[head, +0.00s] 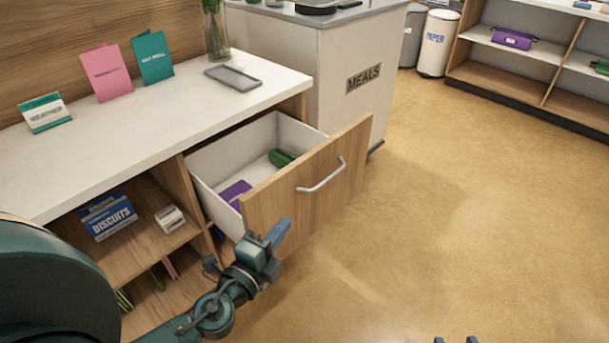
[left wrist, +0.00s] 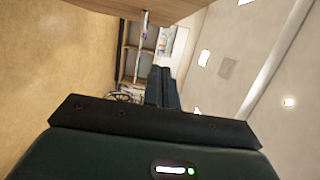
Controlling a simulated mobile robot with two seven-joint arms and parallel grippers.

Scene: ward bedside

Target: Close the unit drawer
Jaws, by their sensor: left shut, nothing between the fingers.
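The unit drawer (head: 311,179) stands open, pulled well out of the white-topped bedside unit. Its wooden front carries a silver bar handle (head: 322,176). Inside the drawer lie a purple item (head: 235,192) and a green item (head: 281,158), partly hidden by the front. My left gripper (head: 278,234) is shut and empty, close to the lower left part of the drawer front, left of and below the handle; I cannot tell whether it touches. Its closed fingers also show in the left wrist view (left wrist: 164,86). My right gripper (head: 456,341) barely shows at the bottom edge, its two fingertips apart.
The unit top (head: 150,115) holds cards and a grey tablet-like object (head: 233,78). Open shelves left of the drawer hold a biscuits box (head: 108,215) and a small white box (head: 170,218). A meals cabinet (head: 350,60) stands behind the drawer. The floor to the right is clear.

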